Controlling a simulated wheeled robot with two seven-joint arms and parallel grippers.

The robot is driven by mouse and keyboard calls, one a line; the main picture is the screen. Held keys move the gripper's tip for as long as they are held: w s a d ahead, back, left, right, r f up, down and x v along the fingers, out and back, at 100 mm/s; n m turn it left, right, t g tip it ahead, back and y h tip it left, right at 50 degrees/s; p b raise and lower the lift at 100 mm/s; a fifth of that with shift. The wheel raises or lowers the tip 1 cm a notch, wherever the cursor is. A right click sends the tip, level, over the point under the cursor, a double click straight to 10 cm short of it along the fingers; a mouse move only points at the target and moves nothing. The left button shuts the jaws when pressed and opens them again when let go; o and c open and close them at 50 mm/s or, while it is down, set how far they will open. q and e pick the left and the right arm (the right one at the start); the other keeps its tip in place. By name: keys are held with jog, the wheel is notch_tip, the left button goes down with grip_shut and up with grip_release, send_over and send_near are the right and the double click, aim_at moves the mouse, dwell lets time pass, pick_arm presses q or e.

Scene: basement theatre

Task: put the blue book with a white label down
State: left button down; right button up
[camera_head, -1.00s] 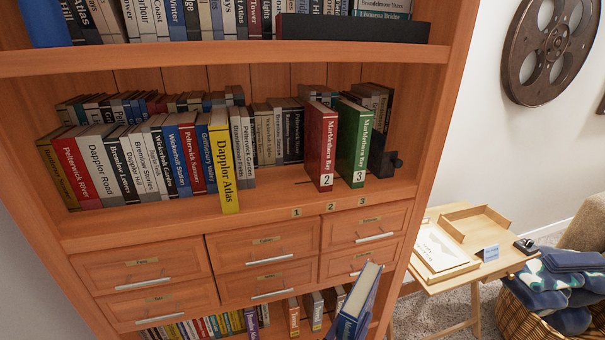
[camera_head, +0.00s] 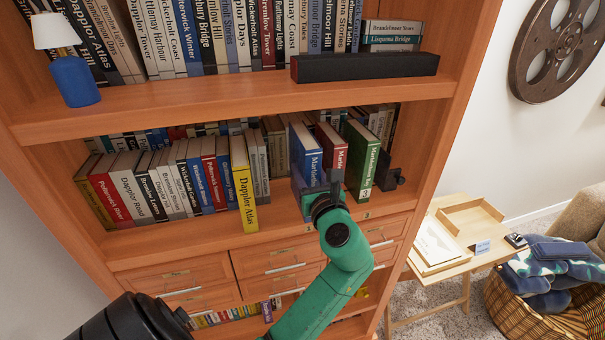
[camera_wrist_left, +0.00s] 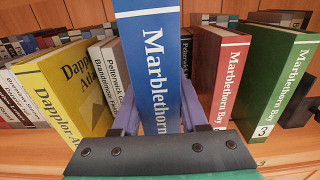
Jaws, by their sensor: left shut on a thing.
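My left gripper (camera_head: 328,196) is shut on the blue book (camera_head: 306,160), whose spine reads "Marblethorn". The book is roughly upright at the middle shelf (camera_head: 180,232), left of the red Marblethorn Bay book (camera_head: 332,145). The green Marblethorn Bay book (camera_head: 361,160) stands right of the red one. In the left wrist view the blue book (camera_wrist_left: 150,60) is between the fingers, with the yellow Dapplor Atlas (camera_wrist_left: 68,85) to its left. The lower spine is hidden by the gripper. I cannot tell whether its base touches the shelf. My right gripper is not in view.
Several books fill the shelf's left side up to the yellow one (camera_head: 245,195). A black bookend (camera_head: 390,175) stands right of the green book. The upper shelf board (camera_head: 200,108) is above, drawers (camera_head: 275,260) below. A small table (camera_head: 455,250) stands at right.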

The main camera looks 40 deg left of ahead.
pick_arm(q)
jog(key=w+a+f+b, duration=0.1)
jog(key=b, duration=0.1)
jog(key=w+a+f+b, duration=0.1)
jog(key=a+b, duration=0.1)
jog(key=w+a+f+b, duration=0.2)
jog(key=shift+a, duration=0.15)
jog(key=shift+w+r, duration=0.15)
jog(key=shift+r, duration=0.1)
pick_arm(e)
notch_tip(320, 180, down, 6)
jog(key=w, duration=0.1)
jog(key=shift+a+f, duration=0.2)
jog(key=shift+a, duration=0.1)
pick_arm(q)
jog(key=shift+f, duration=0.15)
jog(key=shift+c, duration=2.1)
grip_release()
jog(key=shift+s, duration=0.2)
jog(key=shift+w, duration=0.1)
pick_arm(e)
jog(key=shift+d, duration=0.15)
